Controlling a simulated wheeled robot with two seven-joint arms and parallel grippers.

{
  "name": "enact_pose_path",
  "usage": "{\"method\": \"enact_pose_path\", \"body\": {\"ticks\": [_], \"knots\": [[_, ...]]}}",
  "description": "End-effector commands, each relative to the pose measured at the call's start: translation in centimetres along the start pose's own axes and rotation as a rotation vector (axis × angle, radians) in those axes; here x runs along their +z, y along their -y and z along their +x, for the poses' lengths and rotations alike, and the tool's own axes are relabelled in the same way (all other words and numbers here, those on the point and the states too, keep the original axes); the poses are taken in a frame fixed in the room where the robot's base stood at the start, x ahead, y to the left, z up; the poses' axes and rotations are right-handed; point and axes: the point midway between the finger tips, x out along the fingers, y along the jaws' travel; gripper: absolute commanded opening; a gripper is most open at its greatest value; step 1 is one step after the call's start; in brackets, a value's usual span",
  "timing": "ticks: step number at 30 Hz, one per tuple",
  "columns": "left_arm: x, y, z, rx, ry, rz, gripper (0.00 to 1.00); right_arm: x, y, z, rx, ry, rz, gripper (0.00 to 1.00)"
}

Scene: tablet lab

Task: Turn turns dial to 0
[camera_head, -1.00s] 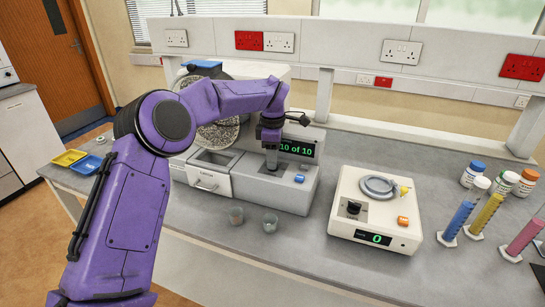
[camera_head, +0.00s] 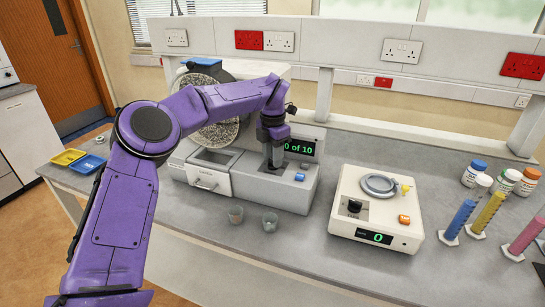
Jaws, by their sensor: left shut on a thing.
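The grey machine (camera_head: 291,193) with a green-lit display (camera_head: 300,148) stands at the middle of the bench. The display's visible part reads "0 of 10"; my gripper covers its left end, so a digit may be hidden there. My left gripper (camera_head: 274,163) points down at the machine's top panel, in front of the display. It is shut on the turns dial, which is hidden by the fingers. My right gripper is not in view.
A blue button (camera_head: 300,176) sits right of my gripper. Two small clear beakers (camera_head: 270,222) stand in front of the machine. A white device (camera_head: 375,208) showing 0 stands to the right, with coloured cylinders (camera_head: 487,215) beyond. Yellow and blue trays (camera_head: 88,164) lie at left.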

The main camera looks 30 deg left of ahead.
Motion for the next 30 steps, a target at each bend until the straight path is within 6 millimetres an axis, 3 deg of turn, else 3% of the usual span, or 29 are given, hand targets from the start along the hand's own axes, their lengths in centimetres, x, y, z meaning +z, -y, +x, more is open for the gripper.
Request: {"method": "enact_pose_path", "body": {"ticks": [12,30], "knots": [[-0.04,0.23,0.4,-0.005,-0.007,-0.224,0.06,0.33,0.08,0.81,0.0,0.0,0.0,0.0],[-0.06,0.21,0.38,-0.004,-0.009,-0.274,0.06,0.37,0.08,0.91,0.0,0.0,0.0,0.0]]}}
